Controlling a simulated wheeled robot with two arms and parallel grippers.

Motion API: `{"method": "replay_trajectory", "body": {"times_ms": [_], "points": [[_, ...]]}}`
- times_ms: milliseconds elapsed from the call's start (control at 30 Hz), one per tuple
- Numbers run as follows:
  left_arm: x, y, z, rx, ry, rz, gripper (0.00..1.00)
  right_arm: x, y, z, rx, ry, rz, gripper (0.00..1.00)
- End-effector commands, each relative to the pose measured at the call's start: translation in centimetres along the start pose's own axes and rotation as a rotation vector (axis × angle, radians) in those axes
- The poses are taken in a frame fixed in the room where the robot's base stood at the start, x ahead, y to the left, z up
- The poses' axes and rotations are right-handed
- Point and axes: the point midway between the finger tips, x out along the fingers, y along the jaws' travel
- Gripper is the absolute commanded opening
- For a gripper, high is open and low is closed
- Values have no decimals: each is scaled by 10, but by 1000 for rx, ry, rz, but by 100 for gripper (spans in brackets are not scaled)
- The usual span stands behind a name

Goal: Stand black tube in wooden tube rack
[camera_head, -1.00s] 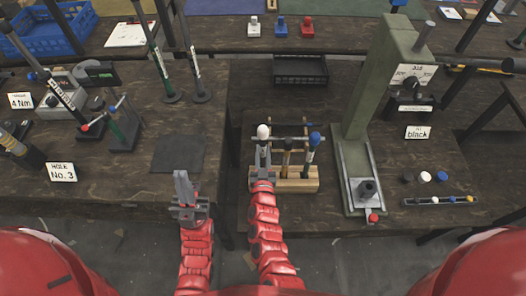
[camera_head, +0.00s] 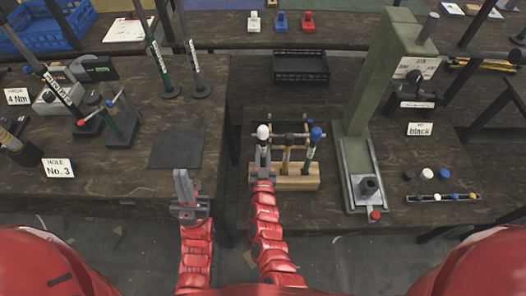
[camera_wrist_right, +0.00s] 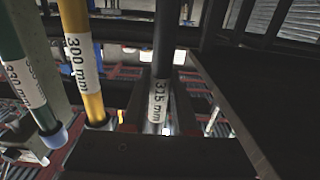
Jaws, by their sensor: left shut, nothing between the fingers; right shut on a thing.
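The wooden tube rack (camera_head: 311,183) stands on the table in front of me. It holds a yellow tube (camera_wrist_right: 76,50) labelled 300 mm and a green tube (camera_wrist_right: 22,75), whose blue top (camera_head: 316,133) shows in the head view. My right gripper (camera_head: 263,163) is at the rack's left end, shut on the black tube (camera_wrist_right: 162,55), which is upright and labelled 315 mm. A white cap (camera_head: 263,131) shows above this gripper. The gripper hides the tube's lower end in the head view, so its seating is unclear. My left gripper (camera_head: 183,185) is shut and empty, left of the rack.
A green press (camera_head: 362,110) stands right of the rack, near a "black" sign (camera_head: 419,129). Loose caps (camera_head: 426,174) lie right of it. A black tray (camera_head: 301,67) is behind the rack. A dark mat (camera_head: 177,149) lies bare on the left table.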

Motion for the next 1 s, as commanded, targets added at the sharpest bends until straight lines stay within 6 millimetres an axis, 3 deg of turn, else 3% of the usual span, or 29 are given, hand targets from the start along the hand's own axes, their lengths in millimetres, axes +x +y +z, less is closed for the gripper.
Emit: {"method": "replay_trajectory", "body": {"times_ms": [833, 867, 1000], "points": [[-16, 1, 3, 0, 0, 0, 0, 0, 0, 21, 0, 2, 1, 0], [-15, 1, 3, 0, 0, 0, 0, 0, 0, 21, 0, 2, 1, 30], [-15, 1, 3, 0, 0, 0, 0, 0, 0, 20, 0, 1, 1, 56]]}}
